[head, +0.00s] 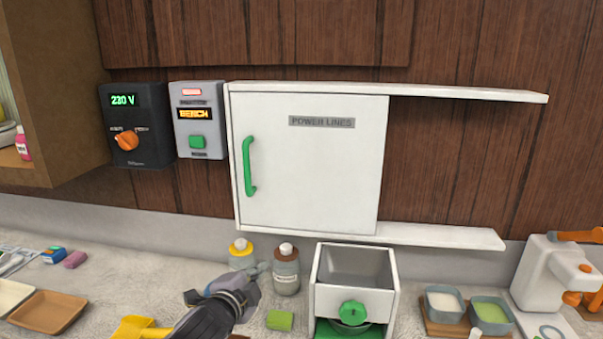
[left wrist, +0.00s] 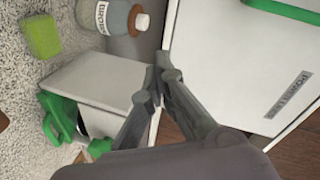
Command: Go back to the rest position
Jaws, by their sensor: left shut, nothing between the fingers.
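My left gripper (head: 256,272) is low in the head view, above the counter, in front of a grey bottle with a brown cap (head: 286,270). Its fingers also show in the left wrist view (left wrist: 157,85), closed together at the tips with nothing between them. My right gripper is not in view.
A white cabinet (head: 310,175) with a green handle is shut on the wall. A white box with a green knob (head: 352,270) stands right of my left gripper. A green block (head: 280,320) lies nearby. Bowls (head: 490,315) and a white machine (head: 548,275) are right.

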